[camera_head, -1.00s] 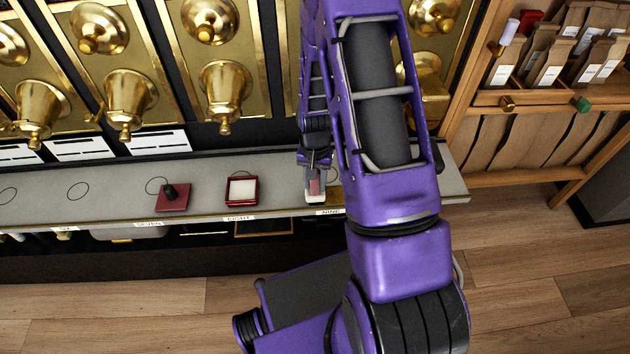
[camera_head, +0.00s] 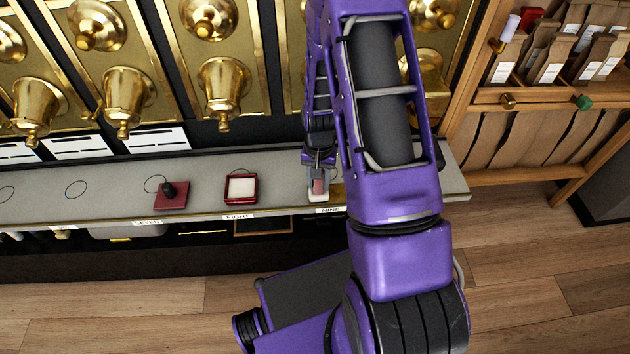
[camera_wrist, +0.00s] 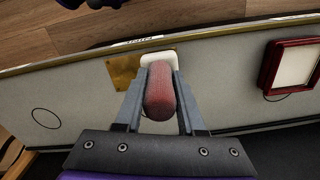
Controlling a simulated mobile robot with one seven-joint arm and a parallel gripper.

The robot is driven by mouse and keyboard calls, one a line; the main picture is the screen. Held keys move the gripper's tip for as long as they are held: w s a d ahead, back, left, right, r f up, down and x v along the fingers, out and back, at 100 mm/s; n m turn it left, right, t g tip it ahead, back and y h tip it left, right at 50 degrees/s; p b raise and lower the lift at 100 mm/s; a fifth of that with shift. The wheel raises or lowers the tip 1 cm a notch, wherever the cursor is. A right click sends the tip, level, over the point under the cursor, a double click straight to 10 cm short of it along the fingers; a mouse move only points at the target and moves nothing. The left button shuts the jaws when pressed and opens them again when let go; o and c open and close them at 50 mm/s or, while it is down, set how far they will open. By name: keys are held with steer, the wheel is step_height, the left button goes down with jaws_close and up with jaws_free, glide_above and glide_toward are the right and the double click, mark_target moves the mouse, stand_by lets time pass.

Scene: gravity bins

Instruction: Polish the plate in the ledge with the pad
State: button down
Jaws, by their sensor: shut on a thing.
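My gripper (camera_wrist: 155,110) is shut on the pad's rounded reddish handle (camera_wrist: 160,92). The pad's white base (camera_wrist: 147,60) shows at the far end of the handle, over the right part of the brass plate (camera_wrist: 122,71) in the wrist view. The plate is set in the grey ledge (camera_wrist: 80,95) by its front edge. I cannot tell whether the pad presses on the plate or hovers just above. In the head view my gripper (camera_head: 318,181) is over the ledge (camera_head: 110,198) beside the NINE label, and my arm hides part of that area.
A red-framed tray with a white inside (camera_head: 240,188) sits on the ledge left of my gripper. Further left is a dark red block with a black knob (camera_head: 170,193). Brass bins (camera_head: 224,85) hang above the ledge. A wooden shelf with paper bags (camera_head: 550,65) stands right.

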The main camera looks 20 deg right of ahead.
steer(key=shift+s+d+r, duration=0.1)
steer(key=shift+s+d, duration=0.15)
steer(key=shift+d, duration=0.5)
steer(key=shift+s+d, duration=0.2)
steer(key=shift+d, duration=0.55)
steer(key=shift+s+d+b, duration=0.1)
steer(key=shift+s+d, duration=0.1)
steer(key=shift+d, duration=0.45)
steer(key=shift+s+d+b, duration=0.1)
steer(key=shift+s+d, duration=0.1)
steer(key=shift+d, duration=0.5)
steer(key=shift+s+d+b, duration=0.1)
steer(key=shift+s+d, duration=0.1)
steer(key=shift+d, duration=0.45)
steer(key=shift+a, duration=0.1)
steer(key=shift+w+a, duration=0.3)
steer(key=shift+a, duration=0.65)
steer(key=shift+w+a, duration=0.3)
steer(key=shift+a, duration=0.65)
steer(key=shift+w+a+f+b, duration=0.1)
steer(key=shift+w+a, duration=0.1)
steer(key=shift+a, duration=0.5)
steer(key=shift+w+a+f+b, duration=0.1)
steer(key=shift+w+a, duration=0.05)
steer(key=shift+a, duration=0.5)
steer(key=shift+w+a+b, duration=0.1)
steer(key=shift+w+a, duration=0.1)
steer(key=shift+a, duration=0.5)
